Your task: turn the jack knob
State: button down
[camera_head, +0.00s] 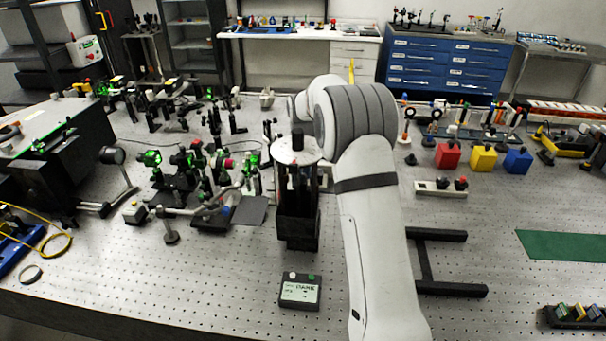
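I cannot pick out the jack or its knob with certainty. A tall black upright device (298,222) stands on the perforated bench left of my arm. A pale round plate (297,152) with a short black knob-like cylinder (297,138) sits at its top. Whether this is the jack, I cannot tell. My white arm rises from the bottom of the view and bends at a grey-ribbed joint just right of this device. My gripper is not visible; the far end of the arm is hidden behind that joint.
A small black box with a label (300,291) lies in front of the black device. Optics crowd the left. Red (448,156), yellow (483,159) and blue (518,160) blocks stand at right. A black H-shaped frame (424,262) and green mat (562,245) lie right of my arm.

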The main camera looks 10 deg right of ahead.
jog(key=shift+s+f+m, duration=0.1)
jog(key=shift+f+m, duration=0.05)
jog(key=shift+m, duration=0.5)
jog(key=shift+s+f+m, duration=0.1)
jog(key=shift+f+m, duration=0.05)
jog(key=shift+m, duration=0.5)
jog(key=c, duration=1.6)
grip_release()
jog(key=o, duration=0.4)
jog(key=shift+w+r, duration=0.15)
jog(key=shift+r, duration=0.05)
